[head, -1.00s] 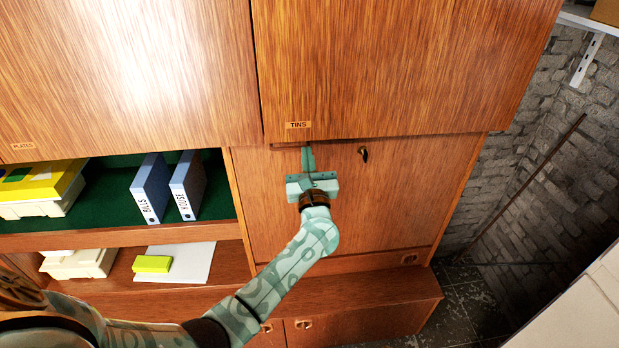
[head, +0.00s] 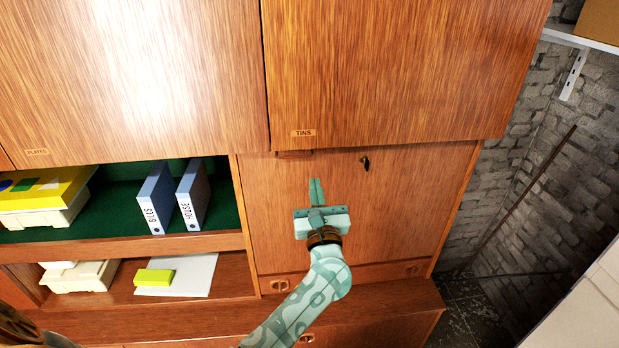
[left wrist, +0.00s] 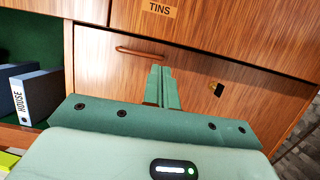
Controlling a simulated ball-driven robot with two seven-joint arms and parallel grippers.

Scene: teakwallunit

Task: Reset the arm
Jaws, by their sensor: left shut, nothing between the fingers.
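My left gripper (head: 316,191) is shut and empty, its fingers side by side and pointing up. It is in front of the wooden panel (head: 400,215) below the cupboard door labelled TINS (head: 390,70). The panel's small handle (head: 294,154) is above the fingertips and apart from them; it also shows in the left wrist view (left wrist: 145,53). The fingers (left wrist: 162,88) show closed together in the left wrist view. My right gripper is in neither view.
A key (head: 365,163) sits in the panel's lock. To the left, a shelf holds the BILLS binder (head: 154,198) and HOUSE binder (head: 193,194). Below it are a yellow block (head: 154,276) and a white sheet (head: 201,272). A brick wall (head: 530,150) stands at the right.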

